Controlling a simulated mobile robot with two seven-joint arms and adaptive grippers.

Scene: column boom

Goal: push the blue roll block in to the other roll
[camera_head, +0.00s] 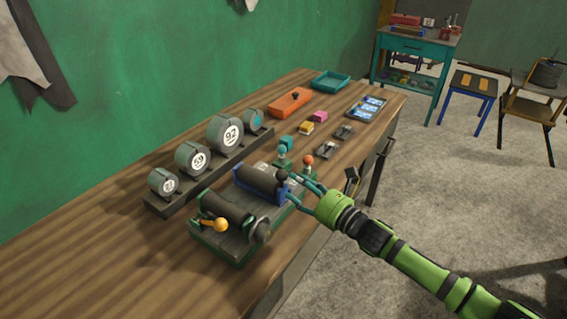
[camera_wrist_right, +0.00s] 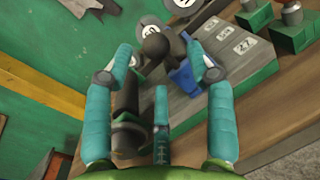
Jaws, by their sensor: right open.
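The roll device (camera_head: 216,247) has a green base and stands near the table's front edge. Its blue roll block (camera_head: 277,188) carries a dark roll (camera_head: 259,179) and a black ball knob (camera_head: 282,175). The other dark roll (camera_head: 224,207) lies nearer, beside an orange-knobbed lever, with a gap between the rolls. My right gripper (camera_head: 296,187) is at the blue block's right end. In the right wrist view its teal fingers (camera_wrist_right: 160,58) are open, with the black knob between them; contact cannot be told. The blue block (camera_wrist_right: 183,74) is partly hidden by a finger. My left gripper is not in view.
A rack (camera_head: 224,162) of numbered round gauges stands behind the device. Knobbed levers (camera_head: 308,162), small blocks, an orange box (camera_head: 290,102) and a teal tray (camera_head: 330,81) lie farther along the table. The table's near left (camera_head: 90,260) is clear.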

